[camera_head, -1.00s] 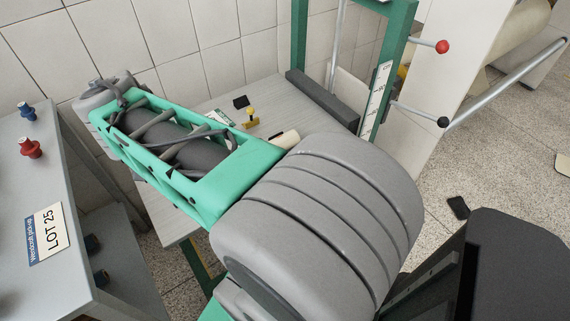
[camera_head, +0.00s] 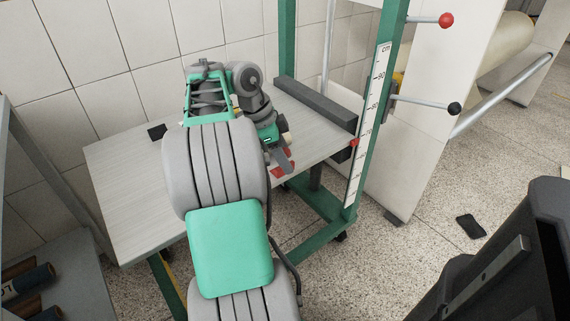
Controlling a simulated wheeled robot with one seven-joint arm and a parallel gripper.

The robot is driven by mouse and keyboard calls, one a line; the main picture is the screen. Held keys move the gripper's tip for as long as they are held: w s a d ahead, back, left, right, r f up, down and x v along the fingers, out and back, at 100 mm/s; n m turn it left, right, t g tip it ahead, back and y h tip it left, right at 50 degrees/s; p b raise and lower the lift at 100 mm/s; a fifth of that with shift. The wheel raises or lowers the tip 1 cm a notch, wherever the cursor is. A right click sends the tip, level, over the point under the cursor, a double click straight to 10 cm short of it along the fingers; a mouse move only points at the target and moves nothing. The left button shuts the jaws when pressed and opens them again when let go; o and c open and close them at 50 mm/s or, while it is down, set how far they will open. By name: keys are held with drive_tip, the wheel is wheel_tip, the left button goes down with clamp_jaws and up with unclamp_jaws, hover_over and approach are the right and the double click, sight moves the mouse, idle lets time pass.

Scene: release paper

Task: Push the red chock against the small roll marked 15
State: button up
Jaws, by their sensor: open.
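My gripper (camera_head: 282,160) is at the front right part of the grey table, seen past my arm, with its jaws open. A red piece (camera_head: 284,169) shows at its fingertips; I cannot tell whether it is the red chock or part of the gripper. A small cream roll end (camera_head: 283,123) shows just right of my wrist, close to the gripper. No number can be read on it, and most of it is hidden behind my arm. Contact between the red piece and the roll cannot be made out.
The grey table (camera_head: 122,185) is bare at left except for a black item (camera_head: 157,131). A dark bar (camera_head: 315,104) lies along its right side. A green post with a centimetre scale (camera_head: 369,120) stands at right. Dark rolls (camera_head: 30,284) lie on a shelf at lower left.

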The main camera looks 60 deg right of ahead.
drive_tip(key=shift+c, duration=0.3)
clamp_jaws()
drive_tip(key=shift+w+d+r+p, duration=0.1)
drive_tip(key=shift+w+d+p, duration=0.2)
drive_tip(key=shift+w+p, duration=0.2)
drive_tip(key=shift+w+d+r+p, duration=0.1)
drive_tip(key=shift+w+d+p, duration=0.15)
drive_tip(key=shift+w+p, duration=0.25)
drive_tip(key=shift+w+d+f, duration=0.15)
drive_tip(key=shift+w+f, duration=0.05)
drive_tip(key=shift+w, duration=0.05)
drive_tip(key=shift+o, duration=0.3)
unclamp_jaws()
drive_tip(key=p+v, duration=0.4)
drive_tip(key=v, duration=0.3)
drive_tip(key=shift+w+r+p, duration=0.15)
drive_tip(key=shift+r+p, duration=0.2)
drive_tip(key=shift+c, duration=0.3)
